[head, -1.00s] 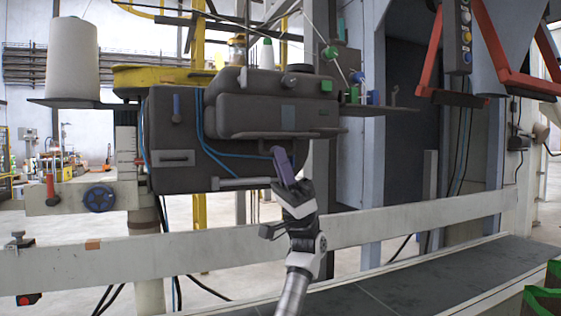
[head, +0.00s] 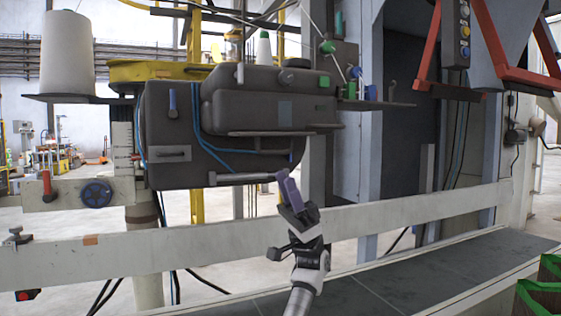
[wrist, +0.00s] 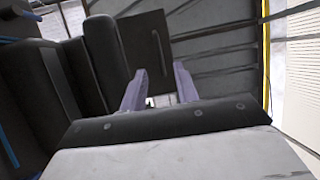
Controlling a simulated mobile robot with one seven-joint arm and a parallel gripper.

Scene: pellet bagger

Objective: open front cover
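The dark grey sewing head (head: 265,105) of the bagger hangs at centre left in the head view. I cannot tell for sure which of its panels is the front cover; no panel visibly stands open. A grey bar (head: 240,178) runs along its lower edge. My gripper (head: 285,180) has purple fingers and is just below the head's lower right corner, near the bar's right end. Contact cannot be told. In the wrist view my gripper (wrist: 160,84) shows its two fingers apart with nothing held between them. Dark machine blocks (wrist: 60,85) lie left of the fingers.
A white thread cone (head: 68,55) stands on a plate at left. A pale horizontal beam (head: 180,252) crosses below the head, with a dark conveyor (head: 400,285) in front. A blue handwheel (head: 96,193) is at left. Red bars (head: 428,50) hang at upper right. Green-edged boxes (head: 545,290) are at lower right.

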